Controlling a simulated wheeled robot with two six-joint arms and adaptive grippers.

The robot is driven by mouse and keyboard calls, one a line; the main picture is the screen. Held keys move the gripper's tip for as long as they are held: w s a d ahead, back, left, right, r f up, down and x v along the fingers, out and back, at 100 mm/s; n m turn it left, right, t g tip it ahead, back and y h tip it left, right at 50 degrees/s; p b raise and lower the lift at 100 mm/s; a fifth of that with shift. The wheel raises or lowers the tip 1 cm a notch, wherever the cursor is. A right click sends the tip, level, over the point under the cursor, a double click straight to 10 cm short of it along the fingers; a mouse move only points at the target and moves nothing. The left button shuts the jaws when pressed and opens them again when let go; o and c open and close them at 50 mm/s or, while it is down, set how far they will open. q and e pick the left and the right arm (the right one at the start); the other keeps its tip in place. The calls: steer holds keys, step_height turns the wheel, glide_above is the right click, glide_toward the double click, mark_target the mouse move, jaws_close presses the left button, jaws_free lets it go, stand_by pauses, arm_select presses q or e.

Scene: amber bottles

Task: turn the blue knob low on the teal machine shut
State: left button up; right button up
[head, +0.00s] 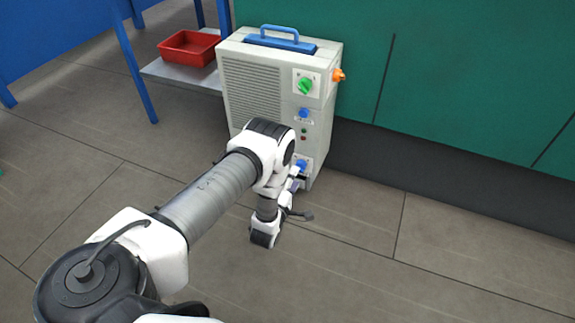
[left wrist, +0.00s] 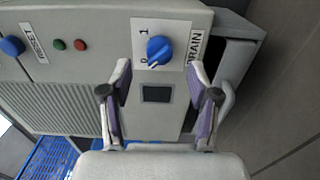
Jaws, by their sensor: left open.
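The machine (head: 255,88) is a pale grey cabinet, not teal, against a teal wall. Its low blue knob (head: 302,164) shows just past my left wrist. In the left wrist view the blue knob (left wrist: 159,50) sits on a white plate marked 0, 1 and DRAIN. A pale mark on the knob's lower-left side seems to face the 0. My left gripper (head: 297,181) is low in front of the machine, partly hidden by its arm. In the left wrist view its fingers (left wrist: 160,68) are open and empty, with the knob ahead between the tips. My right gripper is out of view.
Higher on the machine are a green knob (head: 305,85), an orange knob (head: 339,75) and a blue RESET button (left wrist: 12,46). A red tray (head: 188,48) stands on a shelf at left. The floor (head: 350,225) right of my arm is clear.

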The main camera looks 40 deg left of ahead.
arm_select(q)
steer(key=v, duration=0.7)
steer(key=shift+s, duration=0.25)
